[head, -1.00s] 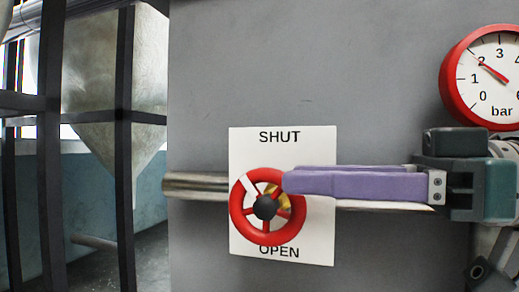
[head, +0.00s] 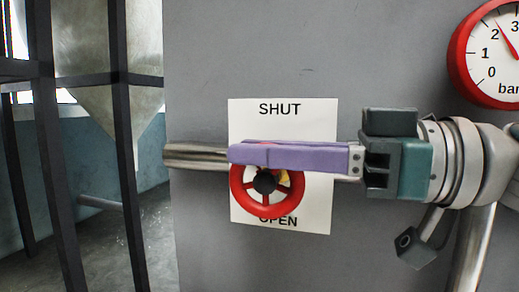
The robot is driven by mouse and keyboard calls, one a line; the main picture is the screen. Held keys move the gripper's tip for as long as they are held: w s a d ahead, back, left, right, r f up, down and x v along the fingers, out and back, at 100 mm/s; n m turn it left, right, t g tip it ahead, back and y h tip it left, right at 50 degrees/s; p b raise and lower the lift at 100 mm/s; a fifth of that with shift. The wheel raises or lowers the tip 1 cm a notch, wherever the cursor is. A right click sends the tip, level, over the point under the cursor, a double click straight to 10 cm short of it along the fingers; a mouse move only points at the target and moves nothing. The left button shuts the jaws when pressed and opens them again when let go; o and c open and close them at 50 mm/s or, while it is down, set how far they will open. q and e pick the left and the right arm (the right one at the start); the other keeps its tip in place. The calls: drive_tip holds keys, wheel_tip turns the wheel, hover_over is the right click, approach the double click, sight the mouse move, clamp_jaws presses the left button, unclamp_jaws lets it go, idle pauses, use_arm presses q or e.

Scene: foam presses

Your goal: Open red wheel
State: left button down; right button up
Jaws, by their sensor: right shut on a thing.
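The red wheel (head: 265,216) with a dark hub is on a pipe in front of a white plate (head: 310,125) marked SHUT above and OPEN below. My right gripper (head: 236,152) reaches in from the right, its purple fingers lying level across the top of the wheel. It is shut on the wheel's upper rim, which the fingers hide. The white mark on the wheel is mostly hidden. My left gripper is not in view.
A round red-rimmed gauge (head: 468,60) marked bar is at the upper right, its needle between 2 and 3. The metal pipe (head: 195,156) runs level behind the wheel. Dark posts (head: 123,120) and a pale hopper (head: 88,40) stand at the left.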

clamp_jaws()
